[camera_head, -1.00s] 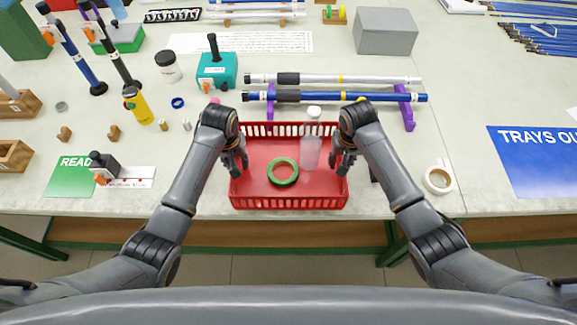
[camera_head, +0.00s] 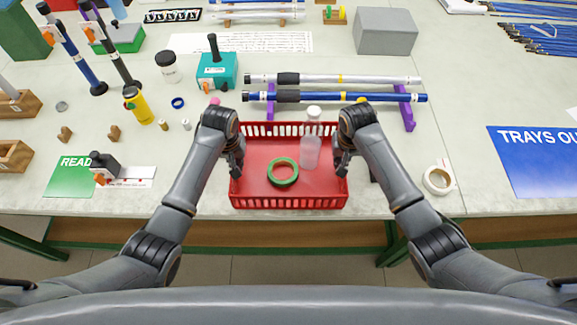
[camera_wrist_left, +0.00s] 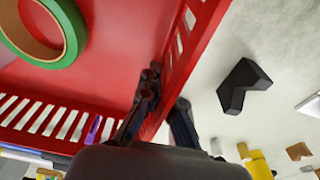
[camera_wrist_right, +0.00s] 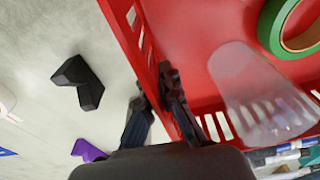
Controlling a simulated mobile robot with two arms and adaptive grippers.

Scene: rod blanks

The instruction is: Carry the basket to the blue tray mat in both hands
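The red basket (camera_head: 240,188) stands on the bench near its front edge. My left gripper (camera_head: 235,162) is at the basket's left wall, with one finger inside and one outside in the left wrist view (camera_wrist_left: 165,100). My right gripper (camera_head: 344,160) straddles the right wall the same way in its wrist view (camera_wrist_right: 155,100). Both look closed on the walls; the exact contact is partly hidden. The blue tray mat (camera_head: 540,175), lettered "TRAYS OU", lies flat at the right.
A white tape roll (camera_head: 438,180) lies between the basket and the mat. A rack with blue (camera_head: 340,97) and silver rods stands just behind the basket. A grey box (camera_head: 386,31) is farther back. A green mat (camera_head: 70,176) lies at the left.

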